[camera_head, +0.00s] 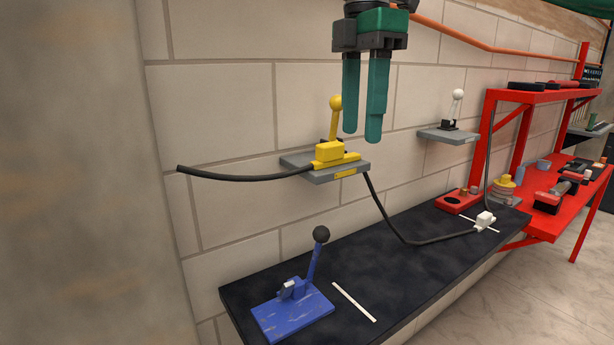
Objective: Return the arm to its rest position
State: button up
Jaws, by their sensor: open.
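My gripper (363,138) hangs from the top centre of the view with its two green fingers pointing down. It is open, with nothing seen between the fingers. It appears in front of the wall, above and to the right of the yellow lever device (330,152). That device sits on a grey wall shelf (325,174). A black cable (235,178) runs from a free end at left to the yellow device. It then droops and rises to a white connector (485,219) on the dark bench.
A blue lever device (292,308) and a white strip (354,302) lie on the dark bench (390,270). A white lever device (453,112) sits on a second grey shelf (449,136). A red rack (545,97) with several items stands at right. An orange pipe (480,43) crosses the wall.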

jog(key=s+d+f+m, duration=0.3)
jog(key=d+f+m, duration=0.5)
jog(key=d, duration=0.3)
jog(key=s+d+f+m, duration=0.2)
jog(key=d+f+m, duration=0.55)
jog(key=d, duration=0.35)
jog(key=s+d+f+m, duration=0.5)
jog(key=s+f+m, duration=0.1)
jog(key=s+f, duration=0.2)
jog(key=s+d+f+m, duration=0.5)
jog(key=s+f+m, duration=0.2)
jog(key=s+f, duration=0.2)
jog(key=shift+d+f, duration=0.25)
jog(key=shift+f, duration=0.6)
jog(key=shift+s, duration=0.1)
jog(key=shift+w+f, duration=0.2)
jog(key=shift+w, duration=0.4)
